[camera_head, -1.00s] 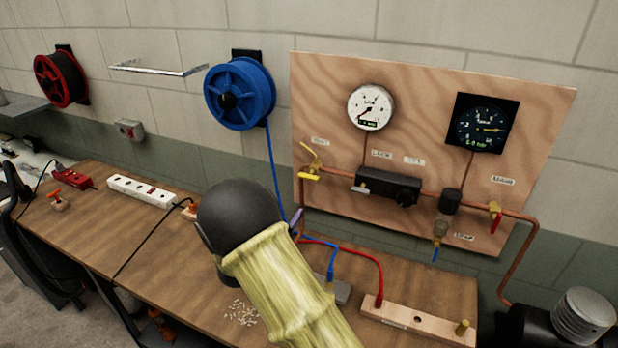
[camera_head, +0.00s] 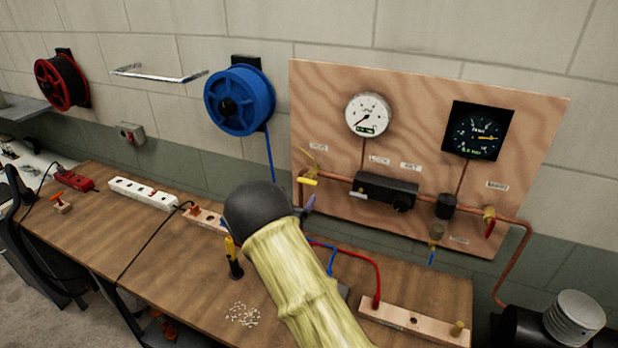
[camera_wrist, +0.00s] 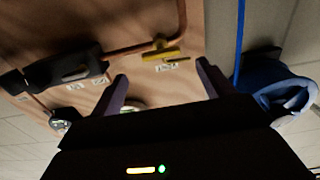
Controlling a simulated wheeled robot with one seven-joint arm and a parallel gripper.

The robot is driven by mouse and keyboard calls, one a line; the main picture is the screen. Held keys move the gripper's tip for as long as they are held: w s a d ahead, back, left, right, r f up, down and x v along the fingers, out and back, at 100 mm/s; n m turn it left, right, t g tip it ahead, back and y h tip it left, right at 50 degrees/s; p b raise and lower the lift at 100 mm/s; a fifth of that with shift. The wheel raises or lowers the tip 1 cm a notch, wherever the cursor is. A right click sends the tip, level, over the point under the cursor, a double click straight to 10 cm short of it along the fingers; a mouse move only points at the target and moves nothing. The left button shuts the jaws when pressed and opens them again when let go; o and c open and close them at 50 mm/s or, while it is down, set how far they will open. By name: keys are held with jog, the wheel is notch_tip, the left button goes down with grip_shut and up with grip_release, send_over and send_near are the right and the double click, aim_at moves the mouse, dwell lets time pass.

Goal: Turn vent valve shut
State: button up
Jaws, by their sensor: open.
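The yellow valve handle (camera_head: 307,181) sits at the left end of the copper pipe on the plywood board, beside a small label too blurred to read. In the wrist view the yellow handle (camera_wrist: 162,56) lies across the pipe, ahead of and between my fingertips in the picture. My gripper (camera_wrist: 162,70) is open, with two purple-grey fingers apart and nothing between them. In the head view one finger (camera_head: 309,203) shows just below the handle; my dark wrist hides the other. I see no contact with the handle.
The board (camera_head: 540,120) also carries a white gauge (camera_head: 368,115), a dark gauge (camera_head: 478,130), a black regulator (camera_head: 386,188) and a red-handled valve (camera_head: 490,225). A blue reel (camera_head: 239,100) hangs left of it. Red and blue leads (camera_head: 375,280) run over the bench below.

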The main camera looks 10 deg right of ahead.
aim_at(307, 180)
jog(key=p+x, duration=0.3)
jog(key=x, duration=0.5)
jog(key=shift+w+d, duration=0.15)
jog(key=shift+w, duration=0.05)
